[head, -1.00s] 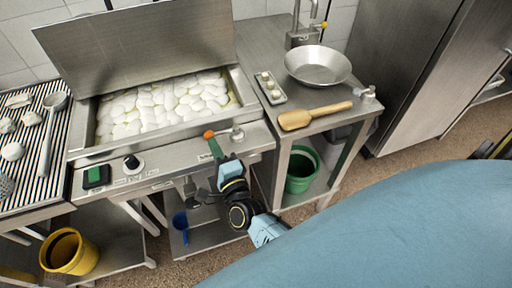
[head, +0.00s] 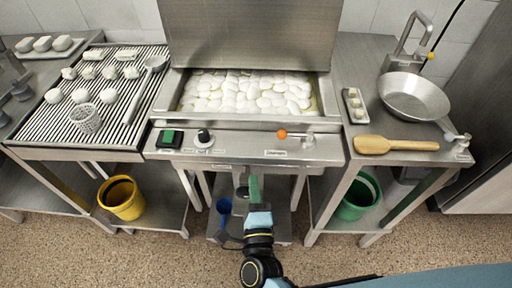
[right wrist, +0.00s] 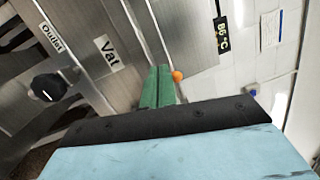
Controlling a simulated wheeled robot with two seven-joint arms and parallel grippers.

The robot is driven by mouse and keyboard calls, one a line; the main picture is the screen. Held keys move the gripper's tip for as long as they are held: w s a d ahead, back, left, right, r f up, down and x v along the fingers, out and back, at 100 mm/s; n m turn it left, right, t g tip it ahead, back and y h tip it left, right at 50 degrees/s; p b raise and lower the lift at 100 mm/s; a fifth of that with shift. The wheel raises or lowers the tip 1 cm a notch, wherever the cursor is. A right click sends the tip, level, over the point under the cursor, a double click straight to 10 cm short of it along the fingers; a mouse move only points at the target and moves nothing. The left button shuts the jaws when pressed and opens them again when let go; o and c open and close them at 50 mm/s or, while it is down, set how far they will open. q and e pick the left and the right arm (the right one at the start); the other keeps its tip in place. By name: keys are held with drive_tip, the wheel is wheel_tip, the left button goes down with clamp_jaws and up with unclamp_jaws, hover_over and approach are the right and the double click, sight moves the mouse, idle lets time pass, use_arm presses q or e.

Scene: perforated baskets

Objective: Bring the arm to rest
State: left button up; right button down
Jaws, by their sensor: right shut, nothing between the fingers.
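My right gripper (head: 253,188) is in the lower middle of the head view, in front of the steel vat's front panel (head: 235,145). Its green fingers are shut with nothing between them, and they also show in the right wrist view (right wrist: 158,88). In that view they point towards the panel; I cannot tell the exact gap. My blue and black right arm runs down to the bottom edge of the head view. My left gripper is not in view.
The open vat holds many white lumps (head: 245,92). An orange-tipped lever (head: 282,134) sits on the panel. A ribbed draining table (head: 110,95) stands left, a counter with a metal bowl (head: 414,97) right. Yellow (head: 121,198) and green buckets (head: 358,197) stand below.

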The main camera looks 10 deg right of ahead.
drive_tip(key=s+d+f+n+g+y, duration=0.1)
drive_tip(key=s+d+f+n+g, duration=0.3)
drive_tip(key=f, duration=0.6)
drive_tip(key=s+a+f+n+g+y, duration=0.1)
drive_tip(key=s+f+n+g+y, duration=0.15)
drive_tip(key=s+f+n, duration=0.5)
drive_tip(key=s+d+f+n+g+y, duration=0.15)
drive_tip(key=f+n+g, duration=0.25)
drive_tip(key=f, duration=0.8)
drive_tip(key=s+d+f+n+g+h, duration=0.1)
drive_tip(key=s+d+f+n+g, duration=0.2)
drive_tip(key=s+d, duration=0.4)
drive_tip(key=s+d+f+n+g+h, duration=0.2)
drive_tip(key=s+d+f+n+g, duration=0.2)
drive_tip(key=s+d+f, duration=0.4)
drive_tip(key=s+g, duration=0.1)
drive_tip(key=s, duration=0.6)
drive_tip(key=shift+d+h, duration=0.3)
